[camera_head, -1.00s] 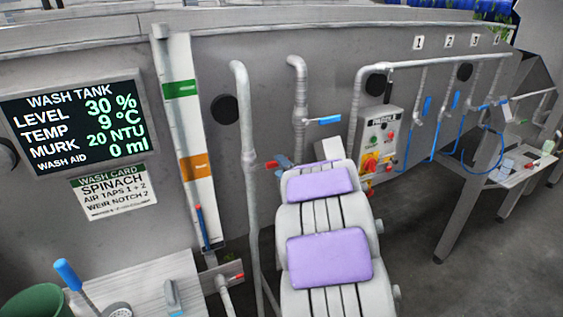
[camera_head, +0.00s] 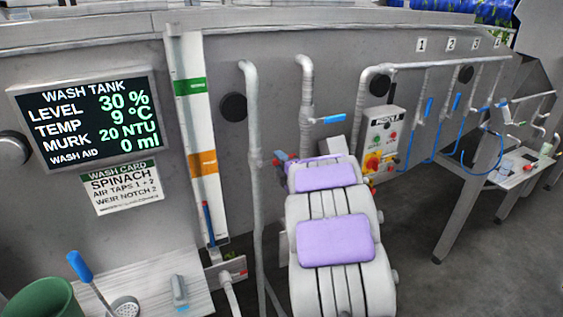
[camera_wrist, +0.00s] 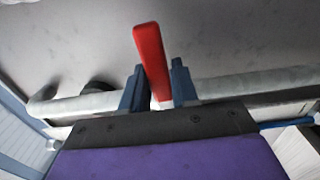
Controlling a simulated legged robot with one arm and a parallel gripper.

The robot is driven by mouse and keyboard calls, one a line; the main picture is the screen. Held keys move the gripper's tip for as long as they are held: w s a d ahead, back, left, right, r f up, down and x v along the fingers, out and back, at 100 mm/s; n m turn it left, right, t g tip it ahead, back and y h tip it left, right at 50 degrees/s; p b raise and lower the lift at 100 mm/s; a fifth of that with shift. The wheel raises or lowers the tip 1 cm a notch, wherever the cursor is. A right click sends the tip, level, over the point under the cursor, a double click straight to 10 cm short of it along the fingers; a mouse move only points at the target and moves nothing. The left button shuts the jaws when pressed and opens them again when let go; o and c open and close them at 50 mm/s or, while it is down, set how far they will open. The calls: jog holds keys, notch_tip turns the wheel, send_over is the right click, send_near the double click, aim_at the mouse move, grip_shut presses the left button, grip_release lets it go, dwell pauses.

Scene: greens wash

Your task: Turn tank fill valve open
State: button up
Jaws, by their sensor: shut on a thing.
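A red valve lever (camera_wrist: 151,58) stands between the two blue fingers of my gripper (camera_wrist: 158,88) in the wrist view. My gripper is shut on it, and the lever leans slightly left there. Its pale pipe (camera_wrist: 240,84) runs across behind the fingers. In the head view the lever shows as a small red tip (camera_head: 277,161) beside the left grey standpipe (camera_head: 251,120), with my gripper (camera_head: 289,158) at it. My arm hides part of that spot. The wash tank display (camera_head: 88,118) reads level 30 %.
A second pipe (camera_head: 306,85) to the right carries a blue lever (camera_head: 333,118). A control box (camera_head: 382,140) with buttons is mounted farther right. A level gauge board (camera_head: 193,130) stands left of the standpipe. A green bucket (camera_head: 42,300) is at lower left.

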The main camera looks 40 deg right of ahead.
jog(key=shift+d, duration=0.15)
jog(key=shift+c, duration=0.7)
jog(key=shift+d, duration=0.25)
grip_shut()
jog(key=shift+d+f, duration=0.15)
jog(key=shift+d, duration=0.45)
